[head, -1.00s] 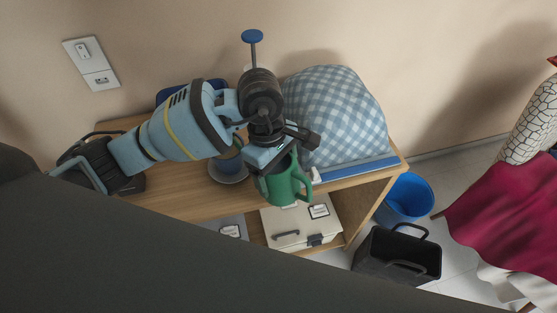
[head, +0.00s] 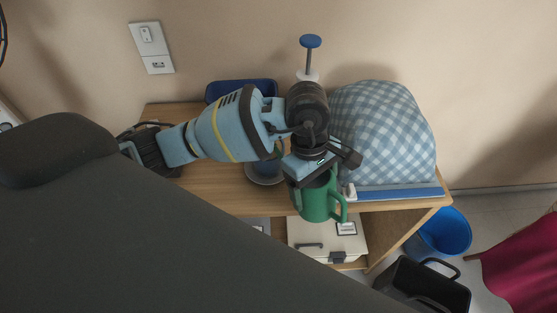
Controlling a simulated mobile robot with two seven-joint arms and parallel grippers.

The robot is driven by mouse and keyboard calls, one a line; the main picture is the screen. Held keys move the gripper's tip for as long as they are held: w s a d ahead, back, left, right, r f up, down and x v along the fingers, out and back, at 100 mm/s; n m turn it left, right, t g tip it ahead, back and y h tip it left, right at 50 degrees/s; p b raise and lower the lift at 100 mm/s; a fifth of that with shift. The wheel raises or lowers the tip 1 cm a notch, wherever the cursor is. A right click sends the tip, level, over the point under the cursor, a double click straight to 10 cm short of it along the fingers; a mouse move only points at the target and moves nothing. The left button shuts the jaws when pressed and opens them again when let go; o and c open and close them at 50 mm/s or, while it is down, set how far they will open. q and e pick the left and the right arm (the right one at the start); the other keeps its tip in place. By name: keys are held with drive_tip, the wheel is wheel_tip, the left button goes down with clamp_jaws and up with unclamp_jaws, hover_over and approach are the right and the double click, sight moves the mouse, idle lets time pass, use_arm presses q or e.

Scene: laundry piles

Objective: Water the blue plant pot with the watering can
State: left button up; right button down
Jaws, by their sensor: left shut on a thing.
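My left gripper (head: 322,163) is shut on the green watering can (head: 316,201) and holds it in front of the wooden shelf's front edge. The can's handle loop points right; its spout cannot be made out. A blue pot (head: 270,162) on a grey saucer (head: 262,180) stands on the shelf top, left of the can. My left arm hides most of this pot, and no plant shows in it. My right gripper is out of view.
A cream box (head: 330,240) sits below. A blue bucket (head: 445,232) and black bin (head: 425,288) stand on the floor at right.

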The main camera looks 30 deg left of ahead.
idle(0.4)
use_arm(q)
drive_tip(key=shift+d+r+h, duration=0.1)
drive_tip(key=shift+h, duration=0.3)
drive_tip(key=shift+r, duration=0.15)
drive_tip(key=shift+r+g+h, duration=0.3)
drive_tip(key=shift+r, duration=0.15)
drive_tip(key=shift+r, duration=0.1)
idle(0.5)
drive_tip(key=shift+r+h, duration=0.4)
drive_tip(key=shift+r, duration=0.05)
